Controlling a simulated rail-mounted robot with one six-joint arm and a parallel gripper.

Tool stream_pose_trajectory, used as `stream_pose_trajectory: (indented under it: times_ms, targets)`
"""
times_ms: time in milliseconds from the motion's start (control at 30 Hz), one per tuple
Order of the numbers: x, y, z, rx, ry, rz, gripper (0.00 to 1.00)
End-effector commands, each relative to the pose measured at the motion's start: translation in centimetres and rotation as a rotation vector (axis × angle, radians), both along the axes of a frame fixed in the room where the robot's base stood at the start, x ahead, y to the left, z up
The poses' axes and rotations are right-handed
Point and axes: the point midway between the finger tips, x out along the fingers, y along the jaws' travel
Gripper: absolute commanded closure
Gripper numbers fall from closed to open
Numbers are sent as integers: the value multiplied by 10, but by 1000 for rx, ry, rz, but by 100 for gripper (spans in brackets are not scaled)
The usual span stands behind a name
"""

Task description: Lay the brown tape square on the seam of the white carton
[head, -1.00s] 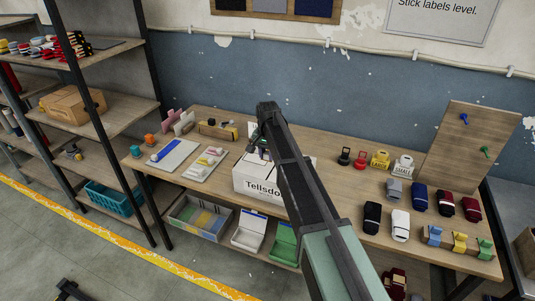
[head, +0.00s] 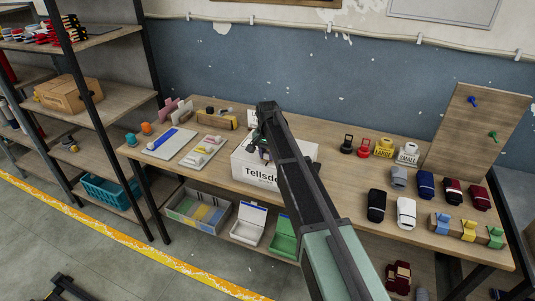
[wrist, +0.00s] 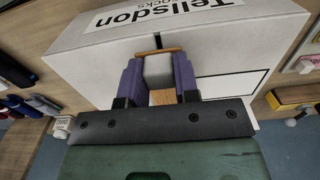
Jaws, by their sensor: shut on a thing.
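The white carton (head: 240,164) stands on the workbench with a "Tellsdon" label on its front; it fills the upper wrist view (wrist: 105,78). My gripper (wrist: 158,70), with purple fingers, is shut on a pale block with a brown edge, the brown tape square (wrist: 160,51), at the fingertips. In the head view my gripper (head: 260,145) is over the carton, partly hidden by my arm. I cannot tell whether the tape touches the carton.
A blue roller tray (head: 170,143) and a board with pale pieces (head: 205,150) lie left of the carton. Rolled socks (head: 405,210) and red and black stamps (head: 363,148) are to the right. Open boxes (head: 248,222) sit below.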

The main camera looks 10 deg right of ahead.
Motion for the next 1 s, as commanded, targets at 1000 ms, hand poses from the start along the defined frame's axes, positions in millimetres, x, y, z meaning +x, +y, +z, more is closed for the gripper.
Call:
stream_pose_trajectory:
  times_ms: [1000]
  targets:
    - [0, 0, -16, 0, 0, 0, 100]
